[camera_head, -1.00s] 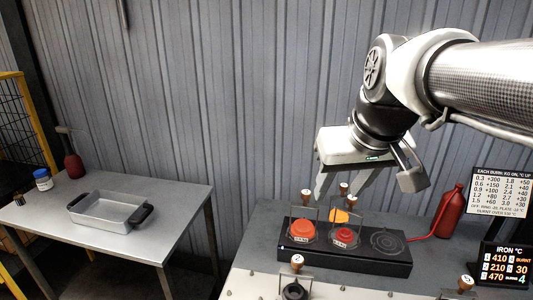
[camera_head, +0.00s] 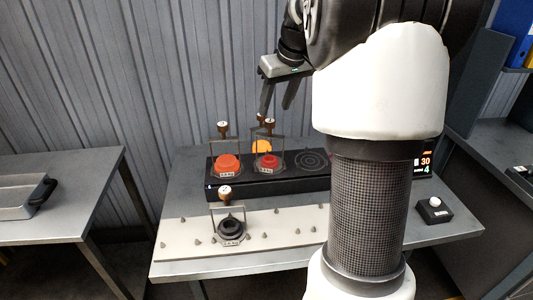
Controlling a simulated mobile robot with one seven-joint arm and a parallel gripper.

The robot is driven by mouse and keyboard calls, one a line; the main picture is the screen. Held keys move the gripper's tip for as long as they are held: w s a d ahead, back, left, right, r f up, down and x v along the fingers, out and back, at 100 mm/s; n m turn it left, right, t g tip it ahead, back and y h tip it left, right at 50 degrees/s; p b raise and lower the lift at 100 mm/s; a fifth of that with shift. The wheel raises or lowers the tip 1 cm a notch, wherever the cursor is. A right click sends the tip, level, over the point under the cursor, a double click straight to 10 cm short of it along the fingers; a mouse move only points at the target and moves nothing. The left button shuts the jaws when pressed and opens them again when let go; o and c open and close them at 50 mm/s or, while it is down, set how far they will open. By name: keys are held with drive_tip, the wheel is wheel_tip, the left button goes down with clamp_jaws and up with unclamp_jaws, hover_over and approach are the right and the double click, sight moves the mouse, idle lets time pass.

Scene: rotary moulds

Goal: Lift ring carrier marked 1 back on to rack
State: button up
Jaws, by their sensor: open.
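Several ring carriers with wire frames and knobbed handles stand on the workbench. Two with red discs, left (camera_head: 228,162) and right (camera_head: 267,163), and one with an orange disc (camera_head: 261,147) behind them are on the black hob (camera_head: 310,184). One with a dark ring (camera_head: 231,228) stands on the pale pegged board (camera_head: 185,236) in front, which may be the rack. The knob numbers are too small to tell which is marked 1. My gripper (camera_head: 276,108) is open and empty, fingers pointing down, appearing just above the handles at the back of the hob.
My own arm and column cover the right part of the workbench. A display (camera_head: 424,163) and a button box (camera_head: 433,210) stand to the right. A side table (camera_head: 70,175) with a grey tray (camera_head: 28,193) is at left, with a gap between. The hob's right ring is bare.

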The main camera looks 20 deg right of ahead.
sight(271, 121)
drive_tip(key=x, duration=0.9)
drive_tip(key=shift+d+f, duration=0.15)
drive_tip(key=shift+f, duration=0.1)
clamp_jaws()
